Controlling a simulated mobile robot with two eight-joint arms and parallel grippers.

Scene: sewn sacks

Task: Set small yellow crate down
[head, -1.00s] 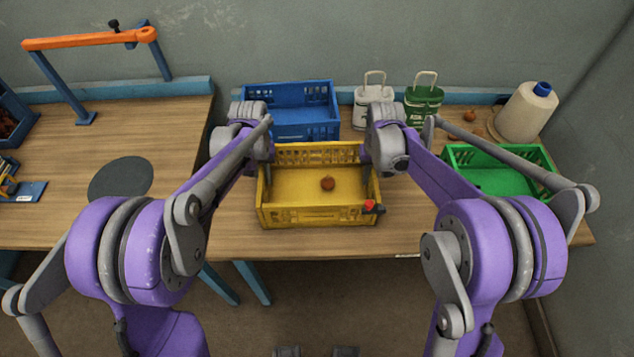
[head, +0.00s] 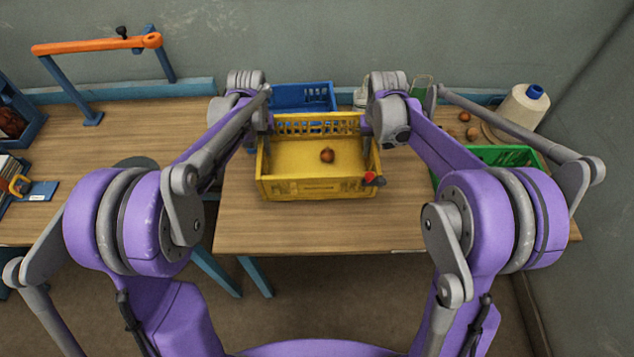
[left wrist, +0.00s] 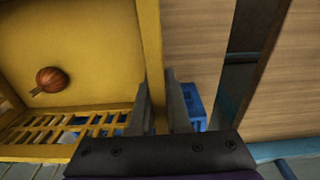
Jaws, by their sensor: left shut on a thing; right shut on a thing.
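The small yellow crate (head: 318,189) is level in the head view, between my two arms. A round brown onion-like thing (head: 327,156) lies on its floor and also shows in the left wrist view (left wrist: 49,80). My left gripper (head: 265,140) is shut on the crate's left wall; in the left wrist view its fingers (left wrist: 158,108) straddle the wall's rim. My right gripper (head: 369,138) is shut on the right wall, its fingertips mostly hidden. The crate seems to hang above the wooden table (head: 300,230); the gap under it is not visible.
A blue crate (head: 305,97) stands behind, partly covered by the yellow one. A green crate (head: 500,155) is at the right, partly behind my right arm. Bare tabletop lies in front of the yellow crate.

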